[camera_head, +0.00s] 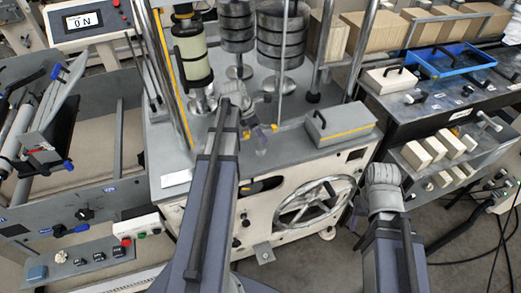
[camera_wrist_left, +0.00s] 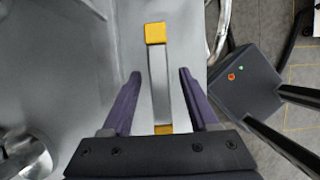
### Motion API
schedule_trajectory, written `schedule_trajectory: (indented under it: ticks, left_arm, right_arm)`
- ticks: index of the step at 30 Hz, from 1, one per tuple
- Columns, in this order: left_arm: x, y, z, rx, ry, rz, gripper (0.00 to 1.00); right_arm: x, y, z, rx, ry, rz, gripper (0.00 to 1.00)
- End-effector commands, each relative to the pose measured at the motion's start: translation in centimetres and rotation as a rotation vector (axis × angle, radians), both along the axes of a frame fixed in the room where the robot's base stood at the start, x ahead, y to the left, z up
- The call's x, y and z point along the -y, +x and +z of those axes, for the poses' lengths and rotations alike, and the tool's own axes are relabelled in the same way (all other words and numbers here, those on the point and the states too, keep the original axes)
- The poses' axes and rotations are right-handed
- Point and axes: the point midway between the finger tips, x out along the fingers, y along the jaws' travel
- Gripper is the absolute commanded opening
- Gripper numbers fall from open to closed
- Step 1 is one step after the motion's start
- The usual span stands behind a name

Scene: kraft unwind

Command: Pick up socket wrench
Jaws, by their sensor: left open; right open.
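A slim grey bar with yellow ends, which looks like the socket wrench (camera_wrist_left: 160,85), lies on a grey surface in the left wrist view. It runs lengthwise between the two purple fingers of my left gripper (camera_wrist_left: 159,78). The fingers are open, with a gap on each side of the bar. In the head view my left gripper (camera_head: 262,134) is over the machine's grey top, and only small yellow bits of the tool show beside it. My right wrist is at the lower right of the head view; its fingers are not clearly visible.
A grey box with a yellow stripe (camera_head: 340,122) stands right of the left gripper on the machine top. Metal weight stacks (camera_head: 283,38) and a yellow-edged post stand behind. A handwheel (camera_head: 308,203) is on the machine's front. A dark button box (camera_wrist_left: 245,80) shows in the wrist view.

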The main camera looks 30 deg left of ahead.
Motion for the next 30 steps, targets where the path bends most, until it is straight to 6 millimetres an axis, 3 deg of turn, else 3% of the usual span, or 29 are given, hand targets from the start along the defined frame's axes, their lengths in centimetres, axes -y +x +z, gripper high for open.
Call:
schedule_trajectory:
  ticks: [6, 22, 30]
  left_arm:
    - [0.03, 0.03, 0.03, 0.0, 0.0, 0.0, 0.6]
    - [0.02, 0.02, 0.02, 0.0, 0.0, 0.0, 0.0]
    - [0.02, 0.02, 0.02, 0.0, 0.0, 0.0, 0.0]
  right_arm:
    - [0.0, 0.0, 0.03, 0.0, 0.0, 0.0, 0.5]
    - [0.0, 0.0, 0.02, 0.0, 0.0, 0.0, 0.5]
    - [0.0, 0.0, 0.02, 0.0, 0.0, 0.0, 0.5]
